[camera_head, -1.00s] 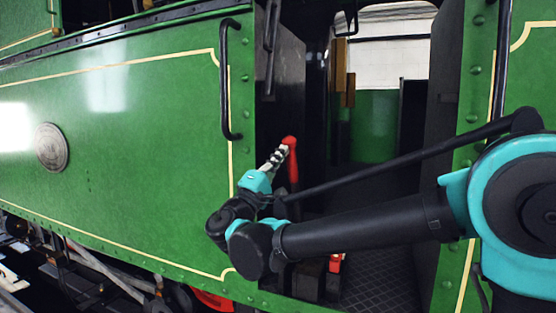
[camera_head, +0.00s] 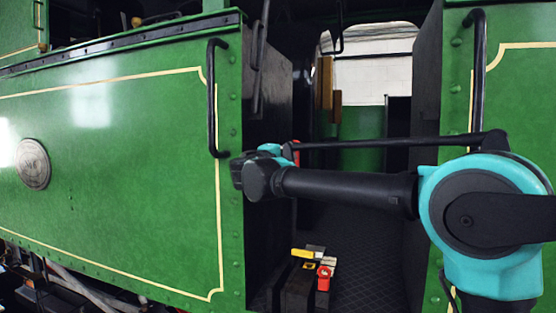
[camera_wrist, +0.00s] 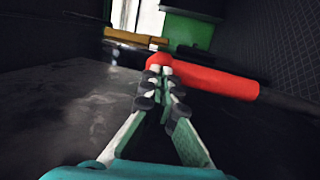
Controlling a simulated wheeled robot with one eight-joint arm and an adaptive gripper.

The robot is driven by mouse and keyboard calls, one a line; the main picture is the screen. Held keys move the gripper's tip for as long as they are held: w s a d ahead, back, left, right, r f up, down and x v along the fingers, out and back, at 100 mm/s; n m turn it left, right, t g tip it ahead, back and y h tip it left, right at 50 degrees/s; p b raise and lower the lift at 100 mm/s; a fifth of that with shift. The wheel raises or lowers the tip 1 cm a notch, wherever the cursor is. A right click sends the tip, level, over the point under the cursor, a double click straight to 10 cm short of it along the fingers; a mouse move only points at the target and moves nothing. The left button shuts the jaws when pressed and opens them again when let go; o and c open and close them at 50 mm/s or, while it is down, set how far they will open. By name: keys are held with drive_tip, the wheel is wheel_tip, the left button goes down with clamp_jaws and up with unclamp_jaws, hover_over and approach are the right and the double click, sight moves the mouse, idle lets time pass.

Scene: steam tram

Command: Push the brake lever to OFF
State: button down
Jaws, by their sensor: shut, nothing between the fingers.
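The brake lever's red handle (camera_wrist: 215,82) lies across the wrist view, with its rounded end just beyond my fingertips. In the head view only a small part of the red handle (camera_head: 294,153) shows behind my wrist. My gripper (camera_wrist: 163,68) is shut and empty, its tips at or against the rounded end of the handle; I cannot tell if they touch. In the head view my gripper is hidden behind my own wrist. The lever's lower part and any OFF marking cannot be made out.
A dark box (camera_head: 298,290) with yellow and red parts stands low in the doorway. A black handrail (camera_head: 213,100) is on the green side panel (camera_head: 110,170) to the left. The chequered cab floor (camera_head: 355,265) looks clear.

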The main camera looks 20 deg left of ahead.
drive_tip(key=w+d+f+g, duration=0.1)
drive_tip(key=w+f+g, duration=0.1)
drive_tip(key=w, duration=1.4)
drive_tip(key=shift+d+n+g+y, duration=0.2)
drive_tip(key=shift+n+g+y, duration=0.15)
drive_tip(key=shift+g, duration=0.45)
